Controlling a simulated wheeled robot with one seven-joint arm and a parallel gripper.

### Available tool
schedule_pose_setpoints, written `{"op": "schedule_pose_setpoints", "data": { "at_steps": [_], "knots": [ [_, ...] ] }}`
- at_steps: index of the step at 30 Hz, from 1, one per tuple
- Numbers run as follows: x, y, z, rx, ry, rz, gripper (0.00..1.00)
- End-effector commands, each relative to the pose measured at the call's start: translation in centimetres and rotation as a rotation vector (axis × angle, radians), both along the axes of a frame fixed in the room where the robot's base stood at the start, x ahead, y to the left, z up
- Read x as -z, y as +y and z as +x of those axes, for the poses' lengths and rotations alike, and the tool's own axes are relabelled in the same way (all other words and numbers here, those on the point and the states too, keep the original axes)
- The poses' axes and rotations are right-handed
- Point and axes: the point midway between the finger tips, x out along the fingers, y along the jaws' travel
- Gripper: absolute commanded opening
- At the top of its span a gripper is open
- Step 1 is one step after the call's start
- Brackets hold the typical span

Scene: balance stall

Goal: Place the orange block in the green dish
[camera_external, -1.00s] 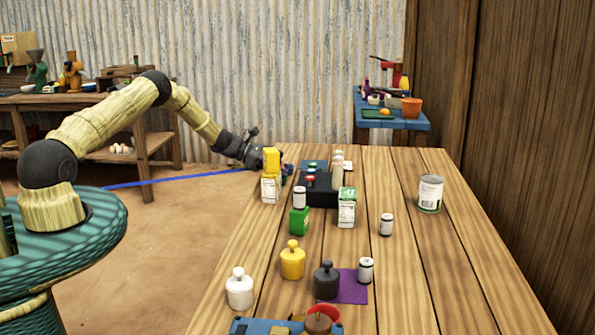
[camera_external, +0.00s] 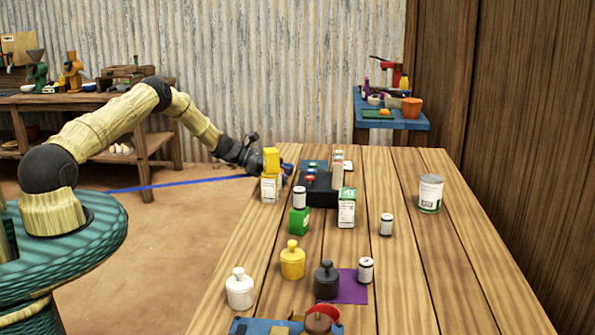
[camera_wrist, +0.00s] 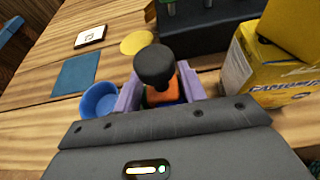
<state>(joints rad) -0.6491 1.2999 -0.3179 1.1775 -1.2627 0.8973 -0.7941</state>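The orange block (camera_wrist: 180,88) shows in the wrist view between the two purple fingers of my gripper (camera_wrist: 160,84). A black knobbed piece (camera_wrist: 155,66) covers part of the block; I cannot tell whether it rests on it or stands in front. The fingers are apart, one on each side of the block, and I cannot tell whether they touch it. In the external view my gripper (camera_external: 270,163) is low at the table's far left edge, partly hidden behind a yellow box. I cannot make out a green dish with certainty.
A blue cup (camera_wrist: 100,101) stands just left of the fingers. A yellow carton (camera_wrist: 262,70) stands close on the right, and a dark rack (camera_external: 322,194) is nearby. Cartons, cans and knobbed weights stand nearer the camera. The table's right side is mostly clear around a large can (camera_external: 430,193).

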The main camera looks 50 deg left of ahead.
Motion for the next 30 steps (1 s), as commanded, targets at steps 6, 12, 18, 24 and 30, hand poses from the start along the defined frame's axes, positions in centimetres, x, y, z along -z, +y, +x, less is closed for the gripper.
{"op": "schedule_pose_setpoints", "data": {
  "at_steps": [6, 12, 18, 24, 30],
  "knots": [
    [0.3, 0.0, -0.1, 0.0, 0.005, 0.002, 0.52],
    [0.0, 0.0, -0.1, 0.001, 0.004, 0.002, 0.52],
    [-1.4, 0.3, -0.3, -0.001, 0.003, 0.002, 0.52],
    [-2.6, 3.0, -2.9, -0.003, 0.002, 0.002, 0.52],
    [-4.2, 5.6, -5.5, -0.002, 0.002, 0.003, 0.52]
  ]
}}
